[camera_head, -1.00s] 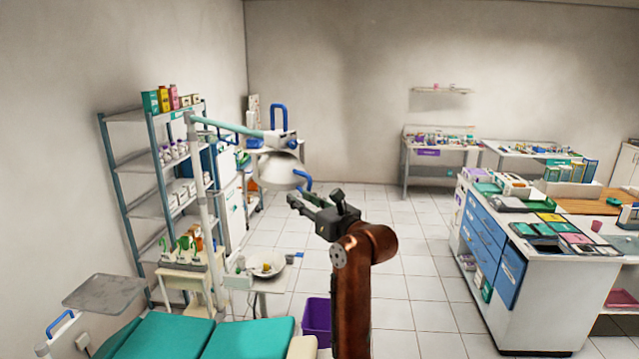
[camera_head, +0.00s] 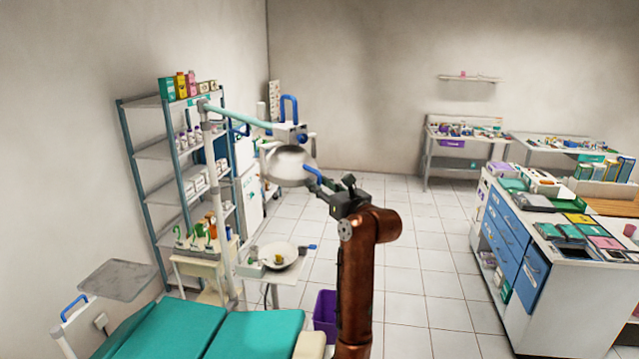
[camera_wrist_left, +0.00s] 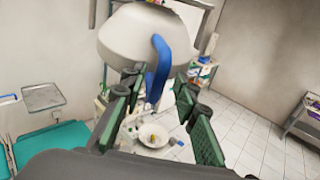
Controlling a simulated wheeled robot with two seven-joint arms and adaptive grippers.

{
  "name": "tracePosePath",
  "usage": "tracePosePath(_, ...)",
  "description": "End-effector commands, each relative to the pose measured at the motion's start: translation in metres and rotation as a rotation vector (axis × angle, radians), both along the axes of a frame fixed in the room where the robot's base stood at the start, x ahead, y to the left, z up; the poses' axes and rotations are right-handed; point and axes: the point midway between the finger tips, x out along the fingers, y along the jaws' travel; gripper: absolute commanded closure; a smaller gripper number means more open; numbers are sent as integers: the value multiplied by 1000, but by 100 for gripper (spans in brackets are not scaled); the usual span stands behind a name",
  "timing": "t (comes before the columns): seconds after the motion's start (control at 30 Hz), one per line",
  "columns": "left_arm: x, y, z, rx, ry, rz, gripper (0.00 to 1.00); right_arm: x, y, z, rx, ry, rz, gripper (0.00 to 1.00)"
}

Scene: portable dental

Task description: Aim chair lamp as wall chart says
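The chair lamp has a pale round head (camera_head: 290,166) on a teal arm, above the green dental chair (camera_head: 262,334). My left gripper (camera_head: 325,192) is at the near side of the head. In the left wrist view its dark green fingers (camera_wrist_left: 158,112) are spread, with the blue handle (camera_wrist_left: 160,62) between them in the picture. I cannot tell whether they touch it. My right gripper is out of view. I see no readable wall chart.
A grey shelf rack (camera_head: 160,150) stands behind the lamp on the left. A small tray (camera_head: 118,279) is at the chair's left, and a basin (camera_head: 278,256) lies below the lamp. A white cabinet (camera_head: 560,290) stands at the right.

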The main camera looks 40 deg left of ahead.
Motion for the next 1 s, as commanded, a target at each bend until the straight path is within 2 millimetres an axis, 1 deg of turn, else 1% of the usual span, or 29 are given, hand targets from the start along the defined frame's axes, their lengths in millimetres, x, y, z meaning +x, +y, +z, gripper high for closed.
tracePosePath(0.03, 1, 2, 0, 0, 0, 0, 72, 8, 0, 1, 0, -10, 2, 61)
tracePosePath(0.1, 2, 3, 0, 0, 0, -1, 72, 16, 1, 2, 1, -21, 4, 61)
tracePosePath(0.2, 2, 3, 0, 0, 0, -2, 72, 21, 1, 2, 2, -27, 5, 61)
tracePosePath(0.33, 2, 3, 0, 0, 0, -2, 73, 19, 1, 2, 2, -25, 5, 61)
tracePosePath(0.6, 2, 3, 0, 0, 0, -1, 92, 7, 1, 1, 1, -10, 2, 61)
tracePosePath(0.73, 2, 3, 0, 0, 0, -2, 100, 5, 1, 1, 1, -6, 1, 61)
tracePosePath(1.0, 2, 3, 0, 0, 0, -2, 100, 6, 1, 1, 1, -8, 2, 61)
